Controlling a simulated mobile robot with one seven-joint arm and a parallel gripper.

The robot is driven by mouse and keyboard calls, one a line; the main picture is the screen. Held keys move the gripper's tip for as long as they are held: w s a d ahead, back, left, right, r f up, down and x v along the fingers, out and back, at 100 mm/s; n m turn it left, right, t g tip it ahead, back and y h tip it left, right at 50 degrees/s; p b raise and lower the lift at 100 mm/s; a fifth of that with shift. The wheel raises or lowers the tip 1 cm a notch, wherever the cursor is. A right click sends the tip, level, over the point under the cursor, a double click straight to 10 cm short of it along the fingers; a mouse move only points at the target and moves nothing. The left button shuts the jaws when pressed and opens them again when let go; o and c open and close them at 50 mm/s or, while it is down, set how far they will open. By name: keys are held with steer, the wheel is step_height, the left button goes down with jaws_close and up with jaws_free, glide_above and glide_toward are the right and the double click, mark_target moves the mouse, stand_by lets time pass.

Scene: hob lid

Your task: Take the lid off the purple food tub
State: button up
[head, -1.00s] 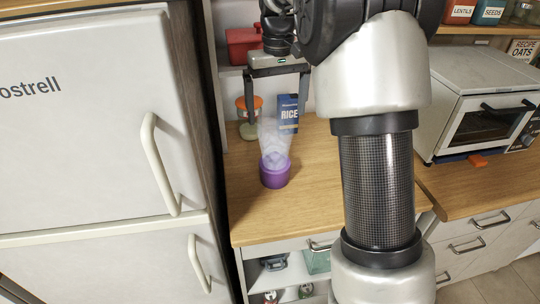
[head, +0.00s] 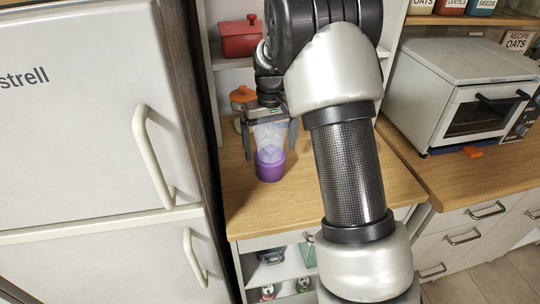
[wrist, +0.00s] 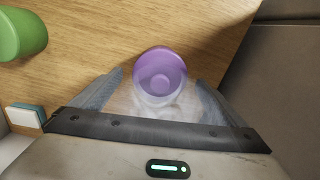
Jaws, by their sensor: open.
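The purple food tub (head: 270,166) stands upright on the wooden counter in the head view. A pale see-through shape (head: 270,138) rises above its purple part; I cannot tell where the lid begins. My gripper (head: 270,150) is open and points down, with one finger on each side of the see-through shape. In the wrist view the round purple top of the tub (wrist: 160,72) lies between the fingers of my gripper (wrist: 160,84). Gaps show on both sides, and I see no clear contact. The tub's near edge is blurred by the pale shape.
An orange-topped jar (head: 243,97) stands behind the gripper. A green round thing (wrist: 20,32) and a small white-and-blue thing (wrist: 25,118) lie left in the wrist view. The fridge (head: 90,130) borders the counter on the left, a toaster oven (head: 470,95) on the right. The front counter is clear.

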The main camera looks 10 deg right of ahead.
steer(key=shift+f, duration=0.4)
steer(key=shift+c, duration=0.4)
steer(key=c, duration=1.1)
steer(key=shift+o, duration=0.2)
steer(key=shift+r, duration=0.15)
